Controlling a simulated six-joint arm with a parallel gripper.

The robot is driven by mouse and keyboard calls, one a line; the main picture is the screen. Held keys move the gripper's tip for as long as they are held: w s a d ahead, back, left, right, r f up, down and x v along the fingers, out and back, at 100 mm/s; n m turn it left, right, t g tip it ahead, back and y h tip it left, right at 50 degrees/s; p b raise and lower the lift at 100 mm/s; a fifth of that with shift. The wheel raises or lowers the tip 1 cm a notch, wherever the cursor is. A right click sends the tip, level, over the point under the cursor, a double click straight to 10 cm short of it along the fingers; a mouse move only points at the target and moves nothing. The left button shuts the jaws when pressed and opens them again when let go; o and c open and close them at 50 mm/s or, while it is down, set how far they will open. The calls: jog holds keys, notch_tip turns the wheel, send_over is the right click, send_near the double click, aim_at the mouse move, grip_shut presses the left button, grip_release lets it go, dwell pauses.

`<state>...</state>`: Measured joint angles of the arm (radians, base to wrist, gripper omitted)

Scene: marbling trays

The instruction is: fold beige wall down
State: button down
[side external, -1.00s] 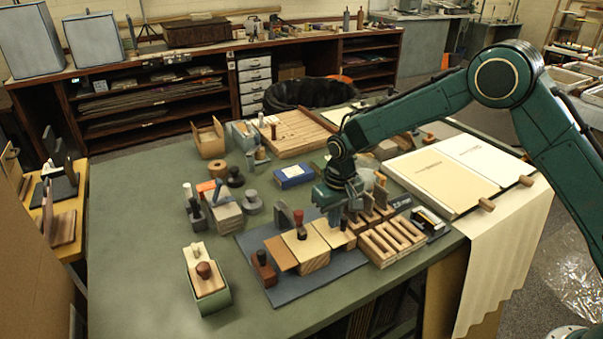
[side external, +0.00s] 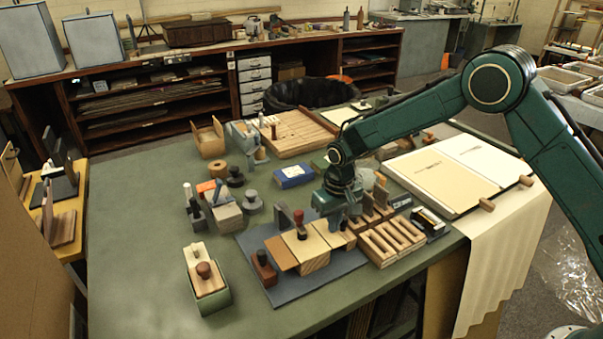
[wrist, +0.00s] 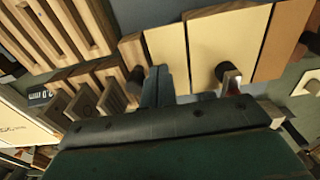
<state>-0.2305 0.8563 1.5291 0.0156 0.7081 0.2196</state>
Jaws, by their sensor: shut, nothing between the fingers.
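Several beige and tan panels lie flat on a wooden block on the dark mat, among them a beige panel (side external: 304,244) with a red-handled stamp on it; a cream panel also shows in the wrist view (wrist: 165,50). I cannot tell which one is the beige wall. My gripper (side external: 337,221) points down just above the block's right end. In the wrist view its dark fingers (wrist: 165,78) are together and empty, beside the near edge of the panels and between two dark knobs. The arm hides part of the block's far side.
A slotted wooden rack (side external: 392,239) stands close on the right, with upright wooden pieces behind it. A grey upright piece (side external: 283,215) and a brown stamp (side external: 263,267) flank the panels. A green box (side external: 207,292) stands at front left.

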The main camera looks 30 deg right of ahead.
jog(key=shift+f, duration=1.75)
dwell(0.6)
jog(key=shift+r, duration=0.15)
dwell(0.7)
jog(key=shift+r, duration=2.35)
jog(key=shift+r, duration=0.15)
jog(key=shift+r, duration=0.2)
jog(key=s+d+r+t, duration=0.1)
jog(key=s+d+r, duration=0.4)
jog(key=r, duration=0.6)
jog(key=s+d+r+t, duration=0.1)
jog(key=s+d+r, duration=0.1)
jog(key=s+r, duration=0.7)
jog(key=s+d+r+t, duration=0.1)
jog(key=s+d+r, duration=0.1)
jog(key=s, duration=0.8)
jog(key=s+d+r+t, duration=0.2)
jog(key=s+d+r, duration=0.1)
jog(key=s, duration=0.8)
